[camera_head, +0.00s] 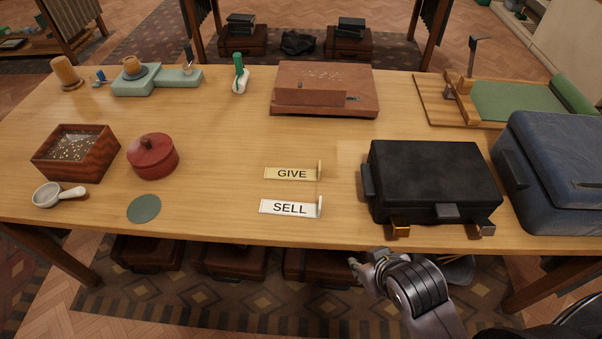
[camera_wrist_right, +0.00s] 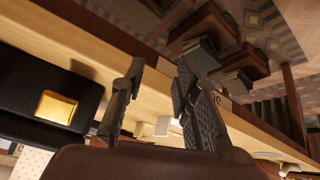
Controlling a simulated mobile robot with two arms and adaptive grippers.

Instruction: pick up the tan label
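The tan label (camera_head: 291,174), marked GIVE, stands on the wooden table near its middle, with a small upright piece at its right end. A white label (camera_head: 289,208), marked SELL, stands just in front of it, closer to the table's front edge. My right gripper (camera_head: 366,262) is at the front edge, below and to the right of both labels and apart from them. In the right wrist view its two fingers (camera_wrist_right: 160,68) are spread with nothing held between them. I cannot make out the tan label in that view. My left gripper is not in view.
A blue-grey case (camera_head: 550,165) is farther right. A red pot (camera_head: 152,158) and green disc (camera_head: 144,208) lie left. Table around the labels is clear.

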